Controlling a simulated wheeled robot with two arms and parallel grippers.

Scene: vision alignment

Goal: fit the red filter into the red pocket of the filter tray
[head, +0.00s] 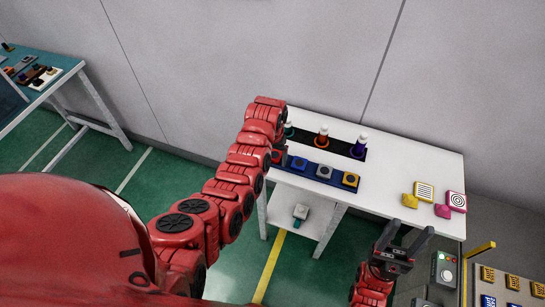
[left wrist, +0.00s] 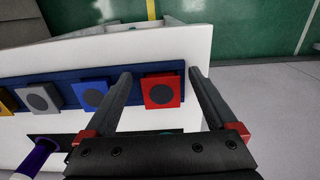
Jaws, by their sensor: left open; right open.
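A red square block with a dark round face, apparently the red filter (left wrist: 160,90), sits at the end of a dark blue strip (left wrist: 62,78). In the left wrist view it lies between the two fingers of my left gripper (left wrist: 159,72), which is open, with gaps on both sides. In the head view the red block (head: 277,157) is partly hidden by my left arm. My right gripper (head: 409,230) is open and empty at the table's front right. I cannot make out a red pocket, or tell whether the blue strip is the filter tray.
Blue (head: 299,164), grey (head: 324,172) and yellow (head: 350,179) blocks share the strip. Yellow and pink pieces with patterned cards lie right. The white table (head: 400,160) is clear between.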

